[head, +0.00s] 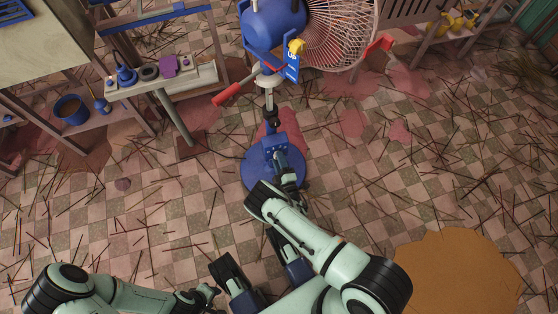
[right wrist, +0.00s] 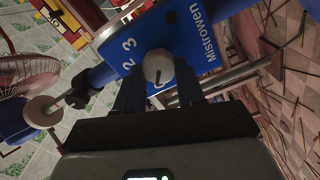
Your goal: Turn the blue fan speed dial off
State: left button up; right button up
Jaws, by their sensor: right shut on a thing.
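The blue fan (head: 275,18) stands at the top middle of the head view, on a pole with a round blue base (head: 256,178). A blue control panel (head: 268,148) sits low on the pole. My right gripper (right wrist: 160,86) is shut on the dial. In the head view it (head: 281,160) hides the dial. My left gripper (head: 212,291) is low; its jaws are unclear.
A red handle (head: 228,94) juts from the pole. Thin sticks litter the tiled floor. An orange round mat (head: 455,275) lies at lower right.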

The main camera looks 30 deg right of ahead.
pick_arm(q)
jog(key=shift+s+f, duration=0.1)
jog(key=shift+s, duration=0.15)
pick_arm(e)
jog(key=shift+n, duration=0.6)
jog(key=shift+d, duration=0.1)
jog(key=o, duration=1)
jog(key=shift+o, duration=0.2)
